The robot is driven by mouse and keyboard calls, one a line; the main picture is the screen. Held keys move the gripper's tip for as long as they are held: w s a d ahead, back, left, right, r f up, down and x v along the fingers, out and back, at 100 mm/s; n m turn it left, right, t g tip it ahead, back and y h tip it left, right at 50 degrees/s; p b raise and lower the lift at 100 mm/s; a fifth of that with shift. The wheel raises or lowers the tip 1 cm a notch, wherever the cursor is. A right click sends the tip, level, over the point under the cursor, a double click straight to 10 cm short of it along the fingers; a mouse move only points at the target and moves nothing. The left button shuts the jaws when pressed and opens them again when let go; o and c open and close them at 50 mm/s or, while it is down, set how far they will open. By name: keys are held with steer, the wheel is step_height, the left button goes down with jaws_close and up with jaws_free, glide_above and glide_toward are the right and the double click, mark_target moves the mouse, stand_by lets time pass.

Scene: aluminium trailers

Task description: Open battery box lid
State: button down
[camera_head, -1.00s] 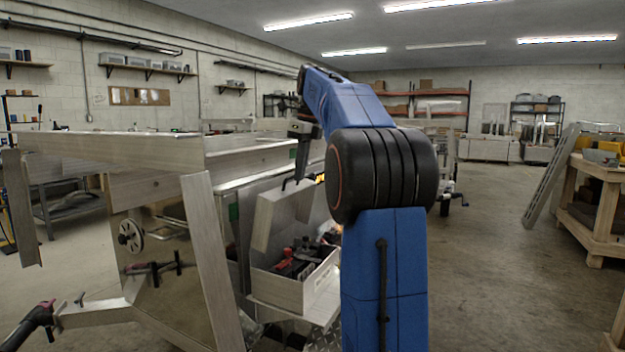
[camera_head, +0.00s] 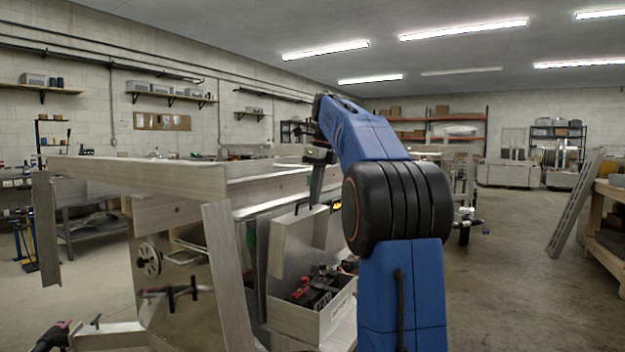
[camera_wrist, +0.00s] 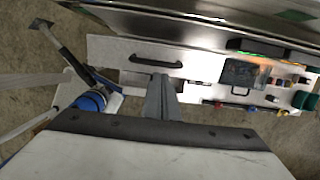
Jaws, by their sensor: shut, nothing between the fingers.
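The battery box (camera_head: 300,318) is a light metal box on the side of the trailer, with dark and red items inside. Its lid (camera_head: 290,246) stands raised, roughly upright, above the back of the box, so the inside shows. My gripper (camera_head: 314,203) is shut and empty, pointing down near the lid's upper edge. In the wrist view, the shut fingers (camera_wrist: 162,98) are close to the light lid panel (camera_wrist: 112,50) and below its black handle (camera_wrist: 156,62). I cannot tell whether they touch the lid. The box contents (camera_wrist: 242,74) lie right of the fingers.
The aluminium trailer frame (camera_head: 140,172) spans the left, with an upright beam (camera_head: 228,270) close to the box. A wooden workbench (camera_head: 600,225) stands at the far right. The concrete floor (camera_head: 500,290) between it and my arm is clear.

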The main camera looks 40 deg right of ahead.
step_height(320, 180, up, 9)
steer(key=shift+w+a+r, duration=0.2)
steer(key=shift+w, duration=0.25)
stand_by(0.6)
steer(key=s+a+f+n+t, duration=0.1)
steer(key=s+a+f+n, duration=0.55)
steer(key=a+n, duration=0.2)
steer(key=s+a+f+n, duration=0.6)
steer(key=s+a+n, duration=0.1)
steer(key=a, duration=0.3)
steer(key=s+a+f+n, duration=0.3)
steer(key=s+f+n, duration=0.2)
steer(key=f, duration=0.5)
steer(key=s+a+f+n+t, duration=0.1)
steer(key=s+a+f+n, duration=0.1)
steer(key=s+f+n, duration=0.3)
steer(key=s+a+f+n, duration=0.3)
steer(key=s+f+n, duration=0.3)
steer(key=s+f, duration=0.5)
step_height(320, 180, down, 4)
steer(key=shift+a+r+t+h, duration=0.2)
steer(key=shift+a+t+h, duration=0.1)
steer(key=shift+t+h, duration=0.1)
steer(key=shift+s, duration=0.1)
